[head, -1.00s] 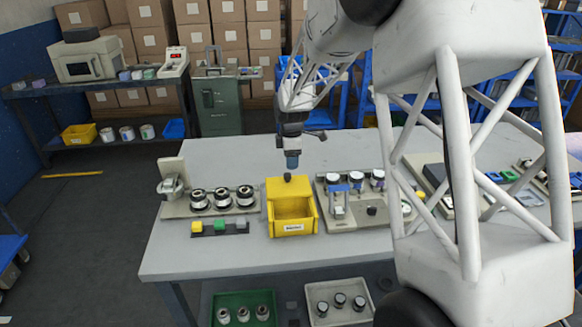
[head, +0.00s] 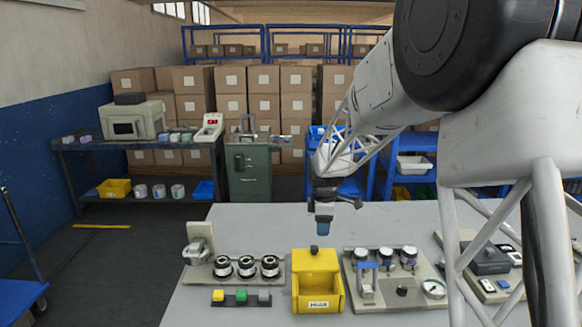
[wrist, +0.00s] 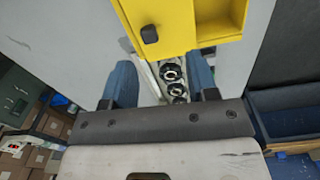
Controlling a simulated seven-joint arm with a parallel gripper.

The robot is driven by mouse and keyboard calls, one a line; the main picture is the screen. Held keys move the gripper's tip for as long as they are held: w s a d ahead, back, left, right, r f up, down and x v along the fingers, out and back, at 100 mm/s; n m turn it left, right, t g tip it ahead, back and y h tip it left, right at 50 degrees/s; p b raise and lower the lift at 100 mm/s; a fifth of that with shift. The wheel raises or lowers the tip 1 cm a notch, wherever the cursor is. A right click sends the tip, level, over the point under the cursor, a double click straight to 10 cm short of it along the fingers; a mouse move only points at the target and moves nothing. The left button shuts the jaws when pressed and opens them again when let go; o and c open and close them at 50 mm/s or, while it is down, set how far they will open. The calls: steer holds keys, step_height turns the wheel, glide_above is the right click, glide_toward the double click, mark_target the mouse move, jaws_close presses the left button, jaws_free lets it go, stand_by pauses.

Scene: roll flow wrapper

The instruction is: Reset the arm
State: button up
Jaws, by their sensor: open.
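My gripper (head: 322,228) hangs above the grey table (head: 250,217), behind and above the yellow bin (head: 317,264). In the wrist view, my gripper's blue fingers (wrist: 158,80) are spread apart with nothing held between them. The yellow bin (wrist: 215,18) also shows at the top of the wrist view, with a small black knob on its edge. Round black-and-silver parts (wrist: 172,73) show beyond the gap between the fingers, well below them.
A holder with several rollers (head: 246,267) stands left of the bin, with yellow, green and grey blocks (head: 241,297) before it. A gauge fixture (head: 400,280) stands to the right. A green cabinet (head: 250,172) and stacked boxes are behind.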

steer(key=s+d+r+m, duration=0.2)
steer(key=s+r+m, duration=0.15)
steer(key=s, duration=0.45)
steer(key=s+d+r+m+t, duration=0.1)
steer(key=s+r+m, duration=0.1)
steer(key=s+r, duration=0.35)
steer(key=s+d+r+m, duration=0.2)
steer(key=s+r+m, duration=0.1)
steer(key=s, duration=0.7)
steer(key=s+d+f+m+t, duration=0.1)
steer(key=s+m, duration=0.7)
steer(key=s, duration=1.4)
steer(key=shift+d+m, duration=0.35)
steer(key=shift+d, duration=0.25)
